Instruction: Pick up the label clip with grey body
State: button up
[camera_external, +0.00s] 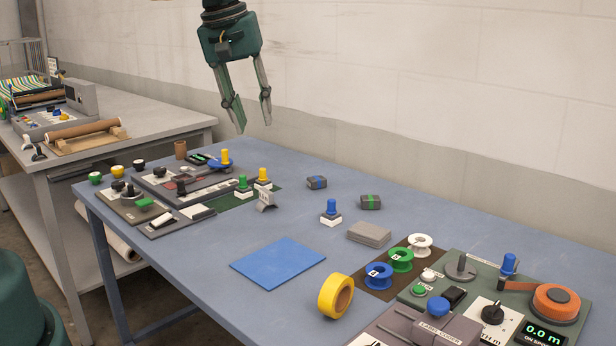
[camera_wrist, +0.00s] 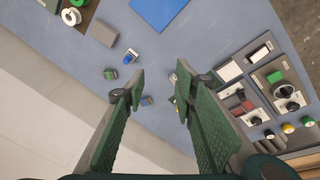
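A small grey clip with a pale label face (camera_external: 265,201) stands on the blue table, just in front of a yellow-knobbed piece; it appears to be the label clip. In the wrist view a small part of what seems to be this clip (camera_wrist: 173,77) shows beside the right finger, which hides the rest. My gripper (camera_external: 254,126) is open and empty, high above the back of the table and well clear of the clip. In the wrist view its two fingers (camera_wrist: 158,80) are spread apart with bare table between them.
A green-knobbed piece (camera_external: 243,187) and a yellow-knobbed piece (camera_external: 263,177) stand close behind the clip. Control panels (camera_external: 185,182) lie to its left. A blue-knobbed piece (camera_external: 331,213) and small banded blocks (camera_external: 317,182) lie right. A blue sheet (camera_external: 278,263) lies in front.

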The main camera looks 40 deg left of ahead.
jog(key=w+a+f+n+g, duration=0.2)
jog(key=w+a+f+n, duration=0.2)
jog(key=w+a+f, duration=0.4)
jog(key=n+g+h, duration=0.1)
jog(key=n, duration=0.2)
send_over(266, 191)
jog(key=a, duration=0.1)
jog(key=f, duration=0.9)
jog(key=shift+w+f+p, duration=0.2)
jog(key=shift+f+p, duration=0.1)
jog(key=shift+p, duration=0.1)
jog(key=shift+a+f+n+g+h, duration=0.25)
jog(key=shift+f+n+g+h, duration=0.05)
jog(key=shift+f, duration=0.15)
jog(key=shift+d+f, duration=0.2)
jog(key=shift+f, duration=0.95)
jog(key=shift+f, duration=0.15)
jog(key=shift+s+d+f, duration=0.1)
jog(key=shift+d+f, duration=0.15)
jog(key=shift+f, duration=0.95)
jog(key=shift+d+f, duration=0.2)
jog(key=shift+f, duration=1)
jog(key=shift+c, duration=0.7)
jog(key=c, duration=0.7)
